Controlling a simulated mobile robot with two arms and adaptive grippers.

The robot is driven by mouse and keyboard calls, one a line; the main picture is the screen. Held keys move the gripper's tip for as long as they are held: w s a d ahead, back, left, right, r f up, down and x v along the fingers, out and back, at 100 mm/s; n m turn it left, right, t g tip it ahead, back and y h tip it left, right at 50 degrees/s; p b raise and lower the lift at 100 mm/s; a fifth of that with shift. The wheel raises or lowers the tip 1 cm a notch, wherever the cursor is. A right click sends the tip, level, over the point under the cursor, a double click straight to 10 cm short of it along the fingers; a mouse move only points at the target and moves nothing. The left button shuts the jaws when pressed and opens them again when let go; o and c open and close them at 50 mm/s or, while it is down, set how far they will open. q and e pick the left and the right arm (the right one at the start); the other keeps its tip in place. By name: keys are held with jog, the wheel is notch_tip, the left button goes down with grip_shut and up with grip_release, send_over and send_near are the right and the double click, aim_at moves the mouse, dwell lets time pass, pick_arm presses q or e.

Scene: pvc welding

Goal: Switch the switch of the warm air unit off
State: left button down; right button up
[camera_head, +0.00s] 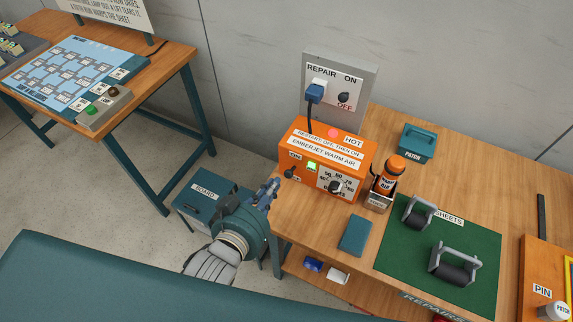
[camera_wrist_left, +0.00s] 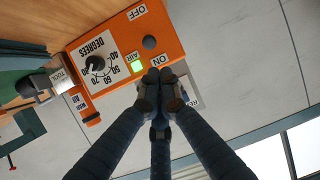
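The orange warm air unit (camera_head: 335,155) stands on the wooden bench at its left end. Its dark switch (camera_head: 290,173) is on the front at the left. In the left wrist view a dark round part (camera_wrist_left: 149,42), which looks like the switch, lies between the labels OFF and ON. A green light (camera_wrist_left: 136,66) marked AIR is lit beside it. My left gripper (camera_head: 274,188) is just left of the unit. In the left wrist view its fingertips (camera_wrist_left: 160,85) are together near the ON label, with nothing seen between them. Whether they touch the unit is unclear. My right gripper is out of view.
A blue plug (camera_head: 315,93) and a wall switch (camera_head: 344,97) are on the grey panel behind. An orange tool (camera_head: 388,173) stands in a holder right of the unit. Rollers (camera_head: 455,265) lie on a green mat. A teal board box (camera_head: 205,197) is below left.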

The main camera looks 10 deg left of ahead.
aim_at(291, 171)
pick_arm(q)
jog(key=shift+w, duration=0.1)
jog(key=p+x, duration=0.2)
jog(key=x, duration=0.7)
jog(key=shift+w+d+f, duration=0.1)
jog(key=shift+w+f, duration=0.05)
jog(key=shift+w, duration=0.2)
